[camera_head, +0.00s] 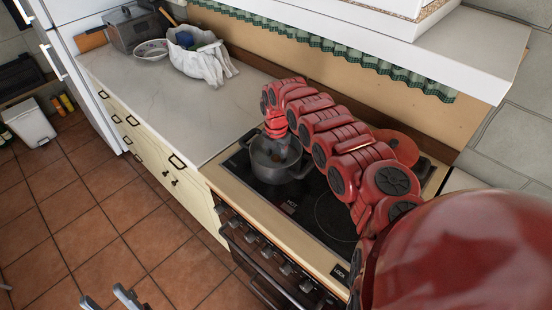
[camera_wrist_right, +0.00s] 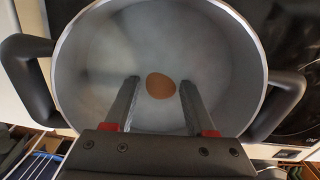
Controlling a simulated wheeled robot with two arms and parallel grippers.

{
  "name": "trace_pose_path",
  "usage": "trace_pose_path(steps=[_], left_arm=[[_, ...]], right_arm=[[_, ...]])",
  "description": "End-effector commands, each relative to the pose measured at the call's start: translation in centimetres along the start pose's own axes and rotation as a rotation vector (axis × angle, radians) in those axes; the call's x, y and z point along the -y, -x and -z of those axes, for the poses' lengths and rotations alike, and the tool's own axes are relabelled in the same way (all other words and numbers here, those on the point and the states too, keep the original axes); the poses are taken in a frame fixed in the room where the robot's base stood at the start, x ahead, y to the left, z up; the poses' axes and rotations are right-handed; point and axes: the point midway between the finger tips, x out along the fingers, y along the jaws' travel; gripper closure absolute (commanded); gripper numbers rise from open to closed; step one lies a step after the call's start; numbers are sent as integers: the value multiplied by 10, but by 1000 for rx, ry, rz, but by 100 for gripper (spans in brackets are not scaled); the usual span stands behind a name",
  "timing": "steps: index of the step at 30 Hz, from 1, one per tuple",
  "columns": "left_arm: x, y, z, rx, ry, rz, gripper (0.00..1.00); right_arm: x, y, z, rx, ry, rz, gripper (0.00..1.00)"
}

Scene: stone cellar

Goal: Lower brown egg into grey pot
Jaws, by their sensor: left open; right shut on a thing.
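The grey pot (camera_head: 290,172) stands on the stovetop, with two dark side handles. In the right wrist view the pot (camera_wrist_right: 238,50) is seen from above, its light grey inside open. The brown egg (camera_wrist_right: 160,85) shows between the fingertips of my right gripper (camera_wrist_right: 160,92), against the inside of the pot. My right gripper is shut on it; its height above the pot bottom is hard to tell. In the head view my right gripper (camera_head: 279,150) points down at the pot, and the egg is not clear there. My left gripper (camera_head: 109,299) is open and empty over the floor.
The black stovetop (camera_head: 320,212) has free room right of the pot. A red round thing (camera_head: 396,148) lies at its back right, partly behind my right arm. A bowl with a white cloth (camera_head: 200,58) and a metal box (camera_head: 132,28) stand at the far counter end.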

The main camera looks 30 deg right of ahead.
Motion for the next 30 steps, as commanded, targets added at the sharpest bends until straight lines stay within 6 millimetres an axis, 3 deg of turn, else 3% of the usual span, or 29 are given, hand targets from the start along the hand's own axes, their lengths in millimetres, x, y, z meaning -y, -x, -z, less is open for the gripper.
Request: trace_pose_path(steps=[2, 3, 8, 20, 26, 30], left_arm=[[0, 0, 0, 0, 0, 0, 50], [0, 0, 0, 0, 0, 0, 50], [0, 0, 0, 0, 0, 0, 50], [0, 2, 0, 0, 0, 0, 50], [-1, 13, -2, 0, 0, 0, 50], [-1, 26, -4, 0, 0, 0, 50]], right_arm=[[0, 0, 0, 0, 0, 0, 71], [0, 0, 0, 0, 0, 0, 39], [0, 0, 0, 0, 0, 0, 11], [0, 5, -1, 0, -1, -1, 10], [0, 37, -3, 6, -1, -2, 10], [-2, 76, -3, 9, -1, -9, 10]])
